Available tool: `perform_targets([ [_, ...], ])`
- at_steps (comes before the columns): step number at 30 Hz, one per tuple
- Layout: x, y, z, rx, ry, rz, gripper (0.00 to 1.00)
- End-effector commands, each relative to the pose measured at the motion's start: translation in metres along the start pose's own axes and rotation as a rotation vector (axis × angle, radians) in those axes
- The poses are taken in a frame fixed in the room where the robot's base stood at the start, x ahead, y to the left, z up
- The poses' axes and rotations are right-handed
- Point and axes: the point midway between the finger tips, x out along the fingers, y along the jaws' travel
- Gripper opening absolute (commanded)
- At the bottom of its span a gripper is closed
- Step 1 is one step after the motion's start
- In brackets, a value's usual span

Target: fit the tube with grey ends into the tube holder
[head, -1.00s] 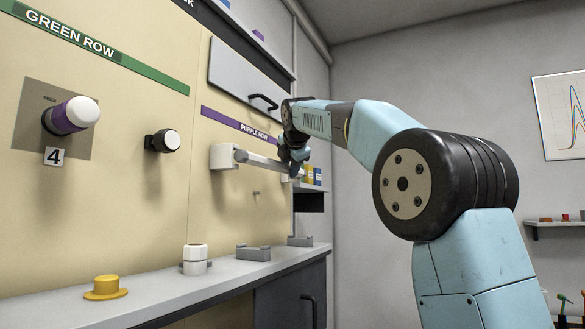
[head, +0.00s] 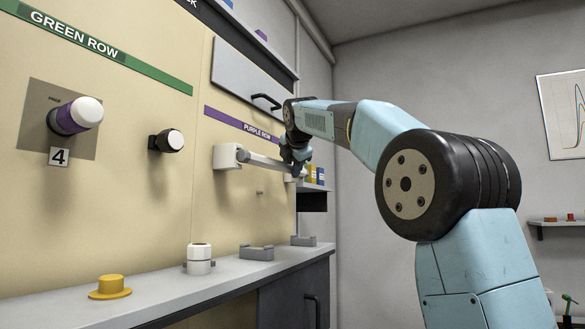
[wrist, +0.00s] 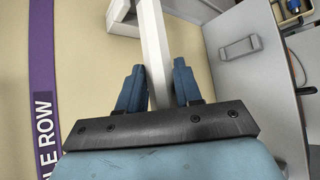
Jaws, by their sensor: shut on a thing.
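A slim pale tube (head: 262,161) lies roughly level along the beige wall under the purple row strip. Its left end is at a white holder block (head: 226,157); I cannot tell whether it is seated or only touching. My gripper (head: 297,160) is near the tube's right end, which it largely hides. In the wrist view the tube (wrist: 156,45) runs between my two blue fingers, and my gripper (wrist: 158,78) is shut on it. A white holder part (wrist: 122,18) shows at the top there. The colour of the tube's ends is not clear.
A shelf counter (head: 190,290) below carries a yellow cap (head: 110,288), a white cylinder (head: 199,258) and grey cradles (head: 257,253).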

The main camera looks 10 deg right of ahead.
Motion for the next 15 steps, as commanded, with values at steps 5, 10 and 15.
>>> perform_targets([
  [5, 0.0011, 0.0017, -0.001, 0.0, 0.0, 0.0, 0.0],
  [10, 0.0036, 0.0049, -0.0036, -0.001, 0.0, 0.0, 0.0],
  [15, 0.0056, 0.0082, -0.0062, 0.0, 0.001, 0.0, 0.0],
])
